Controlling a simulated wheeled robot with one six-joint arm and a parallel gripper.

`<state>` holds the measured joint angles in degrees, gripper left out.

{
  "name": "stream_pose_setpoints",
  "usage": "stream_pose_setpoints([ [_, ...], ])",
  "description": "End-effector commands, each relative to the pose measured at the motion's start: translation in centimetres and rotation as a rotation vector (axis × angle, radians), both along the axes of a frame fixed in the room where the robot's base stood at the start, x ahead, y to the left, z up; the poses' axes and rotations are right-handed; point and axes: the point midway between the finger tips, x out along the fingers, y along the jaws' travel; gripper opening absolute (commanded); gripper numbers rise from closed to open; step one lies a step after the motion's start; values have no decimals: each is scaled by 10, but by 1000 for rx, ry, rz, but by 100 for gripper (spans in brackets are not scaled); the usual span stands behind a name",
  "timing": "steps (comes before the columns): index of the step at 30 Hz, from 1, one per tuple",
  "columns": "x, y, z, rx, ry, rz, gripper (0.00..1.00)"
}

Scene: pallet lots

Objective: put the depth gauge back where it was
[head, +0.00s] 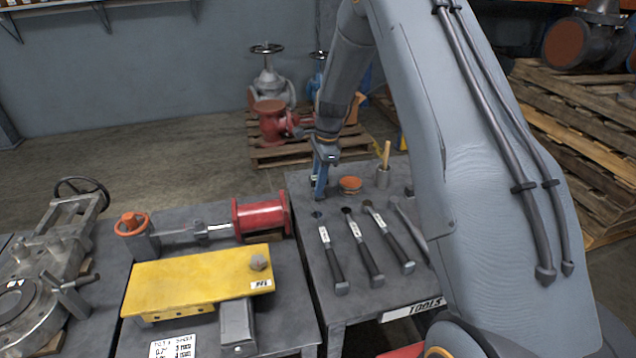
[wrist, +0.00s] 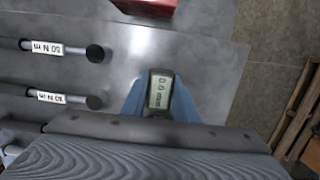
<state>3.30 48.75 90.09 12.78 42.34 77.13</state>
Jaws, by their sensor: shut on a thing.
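My gripper (head: 320,188) has blue fingers and points down over the far left part of the grey tool table (head: 312,283). In the wrist view it is shut on the depth gauge (wrist: 160,93), a small dark body with a pale display that reads 0.0 mm. The display faces my wrist camera. The lower part of the gauge is hidden by the fingers, and I cannot tell whether it touches the table top.
Several dark-handled wrenches (head: 332,258) lie in a row in front of my gripper. Behind them are a round orange-topped item (head: 349,185) and a cup with a wooden handle (head: 383,174).

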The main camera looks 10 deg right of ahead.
Motion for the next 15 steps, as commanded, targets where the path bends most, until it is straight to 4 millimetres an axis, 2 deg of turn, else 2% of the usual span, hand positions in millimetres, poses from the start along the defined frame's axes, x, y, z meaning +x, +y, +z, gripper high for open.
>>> stream_pose_setpoints([
  [4,0,0,-2,0,0,0,0],
  [5,0,0,-3,0,0,0,30],
  [8,0,0,-2,0,1,0,45],
  [15,0,0,-2,0,0,0,45],
])
